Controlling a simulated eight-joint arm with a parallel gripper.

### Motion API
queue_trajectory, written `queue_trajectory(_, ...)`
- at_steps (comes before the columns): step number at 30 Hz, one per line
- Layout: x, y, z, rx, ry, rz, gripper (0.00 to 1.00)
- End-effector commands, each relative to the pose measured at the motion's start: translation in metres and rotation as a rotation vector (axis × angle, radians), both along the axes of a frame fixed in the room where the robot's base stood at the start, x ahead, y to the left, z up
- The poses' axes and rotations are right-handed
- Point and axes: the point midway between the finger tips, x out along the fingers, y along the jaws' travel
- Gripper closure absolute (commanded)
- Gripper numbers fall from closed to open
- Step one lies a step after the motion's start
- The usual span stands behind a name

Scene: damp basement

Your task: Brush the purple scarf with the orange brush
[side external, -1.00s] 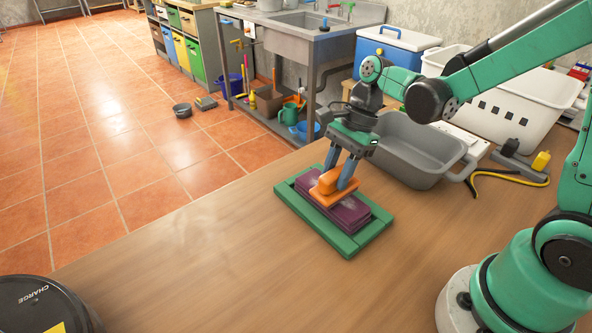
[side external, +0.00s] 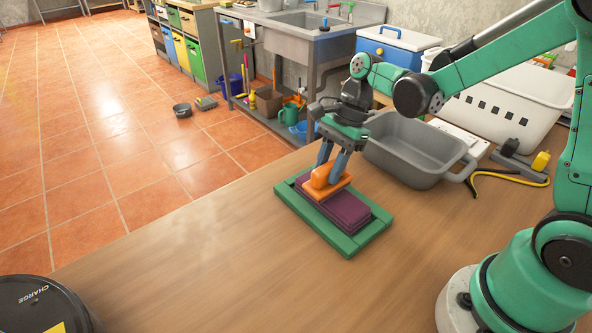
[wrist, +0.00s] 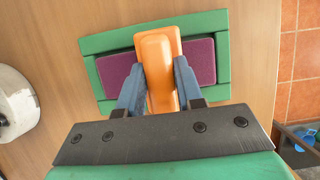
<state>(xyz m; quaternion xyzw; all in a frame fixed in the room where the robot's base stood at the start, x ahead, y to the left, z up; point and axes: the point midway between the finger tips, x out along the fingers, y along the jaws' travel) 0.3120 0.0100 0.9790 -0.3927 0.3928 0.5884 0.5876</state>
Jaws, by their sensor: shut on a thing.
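The purple scarf (side external: 348,212) lies folded as a flat block inside a green frame (side external: 347,245) on the wooden table. My gripper (side external: 332,171) is shut on the orange brush (side external: 325,185), which sits over the far-left part of the scarf. The brush appears to touch the scarf, though its underside is hidden. In the wrist view the orange brush (wrist: 157,62) stands between the two blue fingers and crosses the scarf (wrist: 201,60), which shows on both sides of it. The green frame (wrist: 92,78) surrounds the scarf there.
A grey tub (side external: 411,150) stands just behind the frame, with a white basket (side external: 515,105) further back. A round black device (side external: 40,305) is at the front left. The table's front middle is clear.

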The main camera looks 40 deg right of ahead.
Motion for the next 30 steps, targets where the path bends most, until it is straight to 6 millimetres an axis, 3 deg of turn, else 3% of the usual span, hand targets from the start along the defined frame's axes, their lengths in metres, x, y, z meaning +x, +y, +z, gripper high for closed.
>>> queue_trajectory(14,-0.035,0.0,0.0,0.0,0.001,-0.001,1.0)
queue_trajectory(30,0.006,0.0,0.0,0.0,0.0,0.0,1.0)
